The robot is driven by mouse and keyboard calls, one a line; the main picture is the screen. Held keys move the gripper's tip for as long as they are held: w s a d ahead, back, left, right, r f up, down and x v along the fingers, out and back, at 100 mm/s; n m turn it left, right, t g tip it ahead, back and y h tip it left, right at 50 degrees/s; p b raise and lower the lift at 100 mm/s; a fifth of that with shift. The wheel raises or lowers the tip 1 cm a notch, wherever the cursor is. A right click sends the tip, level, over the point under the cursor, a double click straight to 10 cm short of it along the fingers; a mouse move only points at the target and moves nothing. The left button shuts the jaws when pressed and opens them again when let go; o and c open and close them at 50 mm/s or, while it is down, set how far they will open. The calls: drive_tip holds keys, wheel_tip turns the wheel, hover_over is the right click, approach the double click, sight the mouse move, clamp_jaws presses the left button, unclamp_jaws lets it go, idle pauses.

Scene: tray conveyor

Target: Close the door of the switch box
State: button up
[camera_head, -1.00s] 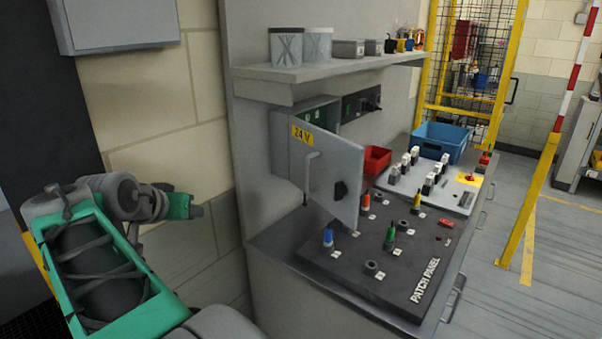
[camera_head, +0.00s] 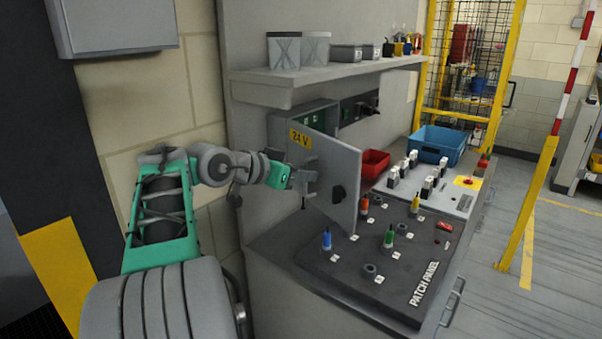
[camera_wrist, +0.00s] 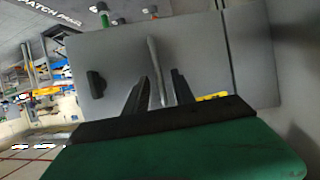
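The switch box (camera_head: 300,117) is on the wall panel under the shelf. Its grey door (camera_head: 338,178), with a yellow 24 V label and a dark knob, stands swung open over the patch panel. My gripper (camera_head: 308,178) is at the door's outer face, by the handle. In the wrist view, the door (camera_wrist: 115,75) fills the middle, and its light bar handle (camera_wrist: 154,65) runs between the two fingers of my gripper (camera_wrist: 160,82). The fingers are apart, with a gap visible on both sides of the handle. In the head view my gripper hides most of the handle.
The black patch panel (camera_head: 400,270) with several coloured plugs lies below the door. The shelf (camera_head: 325,77) with boxes runs above.

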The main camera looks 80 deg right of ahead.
drive_tip(key=shift+c, duration=0.3)
clamp_jaws()
idle(1.0)
